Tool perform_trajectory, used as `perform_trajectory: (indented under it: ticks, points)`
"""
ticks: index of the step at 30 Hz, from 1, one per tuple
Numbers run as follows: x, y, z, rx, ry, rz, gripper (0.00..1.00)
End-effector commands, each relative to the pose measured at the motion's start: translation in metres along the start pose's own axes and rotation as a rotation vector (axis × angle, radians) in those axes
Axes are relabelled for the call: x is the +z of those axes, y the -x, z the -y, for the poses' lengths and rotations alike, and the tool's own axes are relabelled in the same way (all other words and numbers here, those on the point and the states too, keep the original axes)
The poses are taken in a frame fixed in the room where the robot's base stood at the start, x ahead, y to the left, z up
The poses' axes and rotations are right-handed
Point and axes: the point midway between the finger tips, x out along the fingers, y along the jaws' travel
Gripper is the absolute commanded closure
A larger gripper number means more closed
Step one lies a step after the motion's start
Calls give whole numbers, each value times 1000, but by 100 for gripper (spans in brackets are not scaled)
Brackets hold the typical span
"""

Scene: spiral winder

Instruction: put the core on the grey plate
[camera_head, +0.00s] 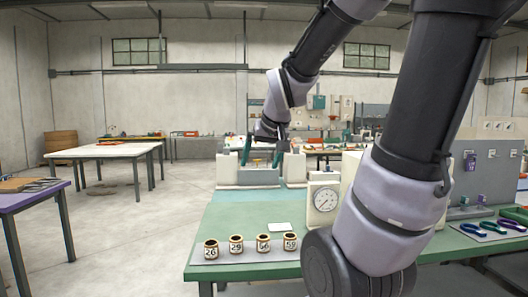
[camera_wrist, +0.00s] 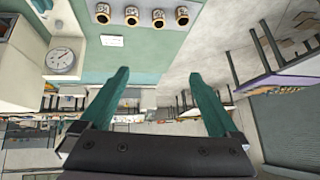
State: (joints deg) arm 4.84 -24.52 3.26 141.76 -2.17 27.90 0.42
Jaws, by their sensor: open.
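Several short tan cylinders with black-on-white number labels, which look like cores, stand upright in a row near the front edge of the green table; one is the leftmost core (camera_head: 211,250), another the rightmost core (camera_head: 290,242). They also show at the top of the wrist view, including the leftmost core there (camera_wrist: 103,13). A thin grey strip (camera_head: 250,256) lies under them; I cannot tell whether it is the grey plate. My gripper (camera_wrist: 160,76) has green fingers spread wide with nothing between them. In the head view my gripper (camera_head: 262,160) is beyond the cores, above the table's far end.
A white card (camera_head: 279,226) lies behind the cores. A dial gauge (camera_head: 325,201) stands right of them. A pale machine (camera_head: 240,168) stands at the far end. Pliers (camera_head: 480,231) lie at the right. The green surface (camera_head: 235,212) left of the gauge is mostly clear.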

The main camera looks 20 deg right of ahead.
Motion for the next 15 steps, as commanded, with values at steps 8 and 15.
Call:
perform_trajectory:
  ticks: [8, 15]
  points:
    - [55, 88, 21, -122, -170, 82, 3]
    - [68, 102, 25, -148, -199, 109, 3]
